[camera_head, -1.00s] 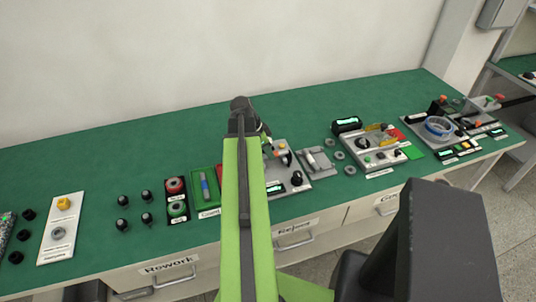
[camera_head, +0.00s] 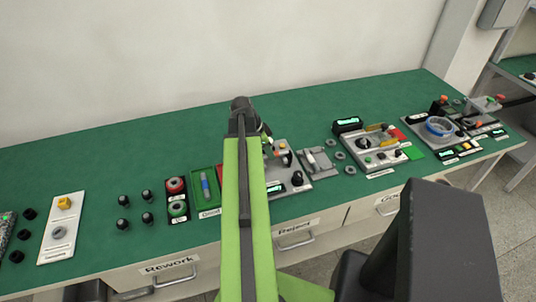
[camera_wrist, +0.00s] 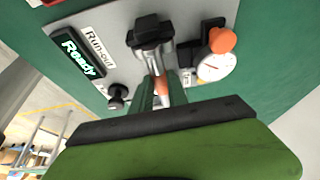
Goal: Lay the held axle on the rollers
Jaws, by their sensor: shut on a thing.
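The run-out station (camera_wrist: 118,68) is a grey panel with a lit "Ready" display (camera_wrist: 77,50), a black knob (camera_wrist: 118,96) and a dial gauge (camera_wrist: 215,66) with an orange cap. In the head view the station (camera_head: 303,184) shows to the right of my arm. In the wrist view my gripper (camera_wrist: 162,85) is over the panel, its green fingers shut on a narrow pale and orange piece, which I take as the axle (camera_wrist: 160,88). A metal part with a black top (camera_wrist: 151,40) is just beyond the fingertips. I cannot tell the rollers apart or whether the axle touches them.
To the right are a grey fixture (camera_head: 318,160), loose rings (camera_head: 340,155) and a second station (camera_head: 368,150). To the left stand a green tray (camera_head: 197,182), ring holders (camera_head: 177,197) and several black pegs (camera_head: 123,201). The green bench top (camera_head: 150,150) is clear toward the wall.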

